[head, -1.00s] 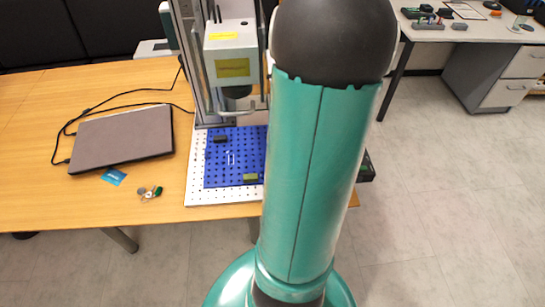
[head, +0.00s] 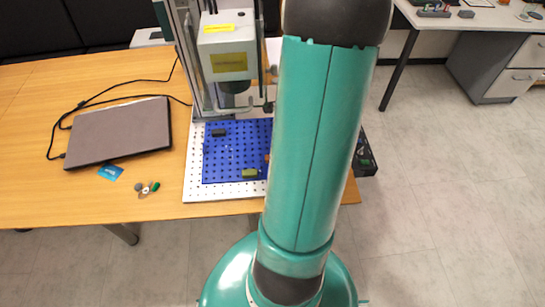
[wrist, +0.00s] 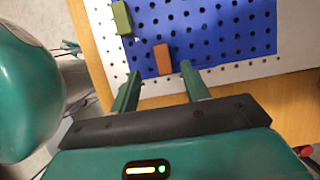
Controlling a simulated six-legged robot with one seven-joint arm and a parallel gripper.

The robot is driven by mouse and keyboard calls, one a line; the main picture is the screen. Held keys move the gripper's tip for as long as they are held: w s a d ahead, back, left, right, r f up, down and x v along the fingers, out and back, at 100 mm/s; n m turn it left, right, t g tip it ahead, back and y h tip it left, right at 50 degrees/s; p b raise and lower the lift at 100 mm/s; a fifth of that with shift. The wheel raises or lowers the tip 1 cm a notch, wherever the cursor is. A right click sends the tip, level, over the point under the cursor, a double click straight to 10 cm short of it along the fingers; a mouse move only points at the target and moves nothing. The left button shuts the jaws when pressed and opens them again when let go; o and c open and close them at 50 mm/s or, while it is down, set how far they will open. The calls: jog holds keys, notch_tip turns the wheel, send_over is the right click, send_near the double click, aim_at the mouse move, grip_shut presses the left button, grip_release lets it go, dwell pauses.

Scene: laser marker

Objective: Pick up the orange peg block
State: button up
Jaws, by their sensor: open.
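The orange peg block (wrist: 163,60) lies on the blue perforated plate (wrist: 225,35) near its edge, in the wrist view. In the head view only a sliver of it shows beside my arm. My gripper (wrist: 163,83) is open in the wrist view. Its two green fingers point toward the plate, with the orange block ahead of and between them, and nothing is between the jaws. A green block (wrist: 121,18) lies to the left of the orange one; it also shows in the head view (head: 249,173). My arm hides my gripper in the head view.
A dark block (head: 219,132) sits on the blue plate below the laser marker head (head: 227,52). The white perforated base (head: 195,175) surrounds the plate. A laptop (head: 120,131) and small loose parts (head: 146,187) lie to the left. A black tray (head: 364,158) stands right of my arm.

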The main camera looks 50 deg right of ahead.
jog(key=shift+x, duration=2.95)
jog(key=shift+d, duration=0.15)
grip_shut()
